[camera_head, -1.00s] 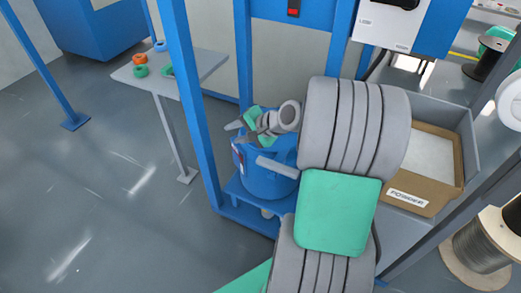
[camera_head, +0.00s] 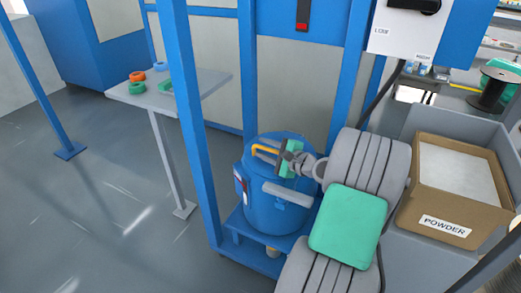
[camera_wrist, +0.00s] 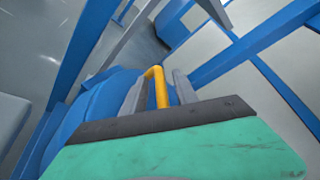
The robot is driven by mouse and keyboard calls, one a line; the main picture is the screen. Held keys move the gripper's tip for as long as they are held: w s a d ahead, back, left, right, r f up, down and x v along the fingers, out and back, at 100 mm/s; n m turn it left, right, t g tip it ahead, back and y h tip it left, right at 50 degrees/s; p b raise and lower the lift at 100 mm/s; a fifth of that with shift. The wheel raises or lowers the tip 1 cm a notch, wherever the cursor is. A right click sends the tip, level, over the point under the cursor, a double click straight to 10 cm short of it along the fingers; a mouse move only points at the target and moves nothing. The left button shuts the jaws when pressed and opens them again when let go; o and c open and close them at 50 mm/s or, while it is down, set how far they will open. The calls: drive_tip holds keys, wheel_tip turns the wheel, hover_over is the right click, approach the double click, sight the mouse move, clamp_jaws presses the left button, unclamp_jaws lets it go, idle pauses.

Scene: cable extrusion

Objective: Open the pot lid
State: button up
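The blue pot (camera_head: 275,215) stands upright on a blue stand inside the blue frame. Its blue lid (camera_head: 262,138) sits on top and carries a yellow handle (camera_head: 263,151). My gripper (camera_head: 275,158) is over the lid from the right, at the handle. In the wrist view the yellow handle (camera_wrist: 158,87) lies between the two grey fingers (camera_wrist: 157,92), which stand apart on either side of it. I see no firm grip on the handle. The green gripper body hides the near part of the lid.
A blue post (camera_head: 190,130) stands just left of the pot. A grey side table (camera_head: 190,90) with several small rings is at the left. A powder box (camera_head: 440,222) sits in a grey bin at the right. The floor at the left is clear.

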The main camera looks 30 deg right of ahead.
clamp_jaws()
drive_tip(key=shift+r, duration=0.1)
idle(1.2)
